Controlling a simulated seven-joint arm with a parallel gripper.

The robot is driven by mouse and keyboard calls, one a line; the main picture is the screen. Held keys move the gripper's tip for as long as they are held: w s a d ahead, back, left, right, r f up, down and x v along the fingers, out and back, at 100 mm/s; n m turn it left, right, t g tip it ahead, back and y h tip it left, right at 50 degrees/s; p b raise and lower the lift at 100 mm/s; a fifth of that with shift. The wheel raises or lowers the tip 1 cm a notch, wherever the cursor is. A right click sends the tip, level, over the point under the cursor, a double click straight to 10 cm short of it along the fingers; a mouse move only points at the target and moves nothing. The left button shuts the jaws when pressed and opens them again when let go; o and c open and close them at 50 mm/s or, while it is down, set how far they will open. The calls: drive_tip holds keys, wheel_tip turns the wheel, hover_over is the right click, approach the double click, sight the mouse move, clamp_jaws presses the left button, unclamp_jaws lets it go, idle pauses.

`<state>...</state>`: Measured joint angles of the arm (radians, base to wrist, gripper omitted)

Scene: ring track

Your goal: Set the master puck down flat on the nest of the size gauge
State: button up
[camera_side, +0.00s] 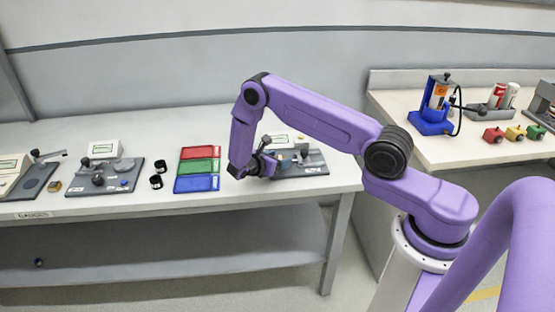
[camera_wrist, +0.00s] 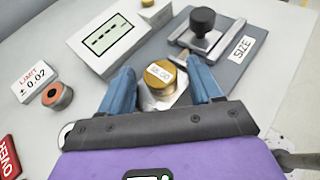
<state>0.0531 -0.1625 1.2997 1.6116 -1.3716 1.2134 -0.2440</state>
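The master puck (camera_wrist: 160,76), a short gold cylinder with a white label, is between my gripper's (camera_wrist: 162,70) two blue fingers in the wrist view. A gap shows on each side of it, so the fingers look open. Pale metal, perhaps the nest, shows around its lower edge; whether the puck lies flat is unclear. The size gauge (camera_wrist: 228,72) is a grey plate with a SIZE label and a black-knobbed metal part (camera_wrist: 202,30). In the side view my gripper (camera_side: 262,172) is low at the left end of the size gauge (camera_side: 312,168); the puck cannot be made out there.
A white display box (camera_wrist: 108,42) stands behind the puck. A LIMIT card (camera_wrist: 38,82) and a copper-topped cylinder (camera_wrist: 57,95) are to the left. Red, green and blue trays (camera_side: 197,185) lie left of my gripper, with two more gauges (camera_side: 104,175) beyond.

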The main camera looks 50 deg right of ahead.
drive_tip(key=shift+r, duration=0.1)
drive_tip(key=shift+a+r, duration=0.2)
drive_tip(key=shift+a, duration=0.1)
drive_tip(key=v, duration=1.1)
drive_tip(key=shift+a+r, duration=0.1)
drive_tip(key=shift+a, duration=0.2)
drive_tip(key=s+a+r+m+y, duration=0.3)
drive_tip(key=s+a+r+y, duration=0.4)
drive_tip(key=s+r, duration=0.45)
drive_tip(key=s+a+r+m+y, duration=0.1)
drive_tip(key=s+r+y, duration=0.2)
drive_tip(key=s, duration=0.8)
drive_tip(key=s+a+r+m+y, duration=0.1)
drive_tip(key=s+r+y, duration=0.2)
drive_tip(key=s, duration=0.8)
drive_tip(key=shift+s+r+y, duration=0.25)
drive_tip(key=shift+s+y, duration=0.15)
